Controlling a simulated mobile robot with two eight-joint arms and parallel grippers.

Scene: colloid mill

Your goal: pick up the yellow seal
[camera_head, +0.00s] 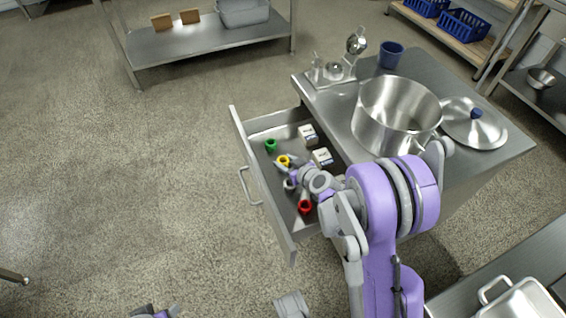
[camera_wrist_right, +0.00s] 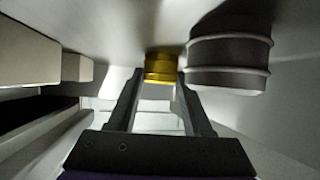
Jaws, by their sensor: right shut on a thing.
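The yellow seal (camera_head: 283,160) is in the open drawer (camera_head: 249,179). My right gripper (camera_head: 288,162) reaches down into the drawer and is shut on the seal. In the right wrist view the yellow seal (camera_wrist_right: 160,66) sits between the fingertips (camera_wrist_right: 160,78). A grey ringed piece (camera_wrist_right: 228,62) stands close at its right. In the head view part of the seal is hidden by the fingers. A purple and grey part of what looks like my left gripper (camera_head: 158,312) shows at the bottom edge, mostly cut off.
The drawer also holds a green seal (camera_head: 271,145), a red seal (camera_head: 305,206), a grey piece (camera_head: 289,184) and two small boxes (camera_head: 308,134) (camera_head: 322,157). On the counter above stand a steel pot (camera_head: 396,115), a lid (camera_head: 474,125) and a blue cup (camera_head: 391,55).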

